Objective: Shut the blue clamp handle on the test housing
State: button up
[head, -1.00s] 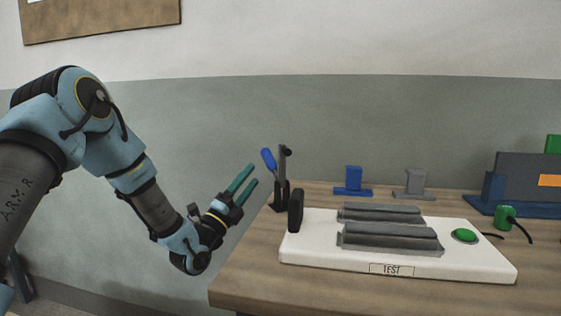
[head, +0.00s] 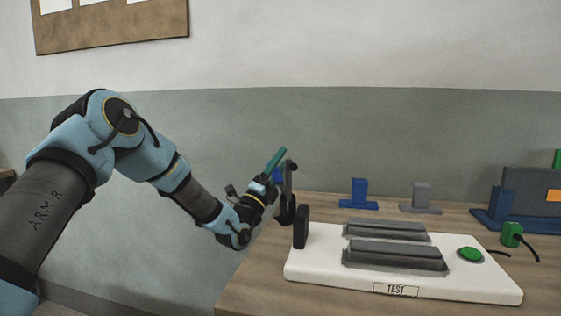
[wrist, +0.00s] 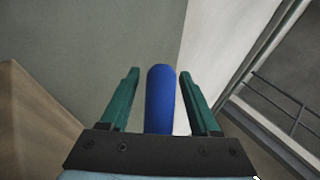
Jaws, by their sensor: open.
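The blue clamp handle (wrist: 160,97) stands between the two green fingers of my gripper (wrist: 160,95) in the wrist view, with a gap on the finger sides. In the head view my gripper (head: 276,163) is at the clamp at the table's left end, and it hides most of the handle. The clamp's dark upright (head: 288,190) shows just right of the fingers. The white test housing (head: 400,277), labelled TEST, lies on the table with grey ribbed blocks and a green button (head: 470,255) on top.
A black pad (head: 301,227) stands at the housing's left end. A blue block (head: 358,194) and a grey block (head: 421,196) stand behind on the wooden table (head: 250,285). A green plug (head: 511,234) with a black cable sits at the right.

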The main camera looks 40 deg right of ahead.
grip_shut()
dwell(0.6)
dwell(0.9)
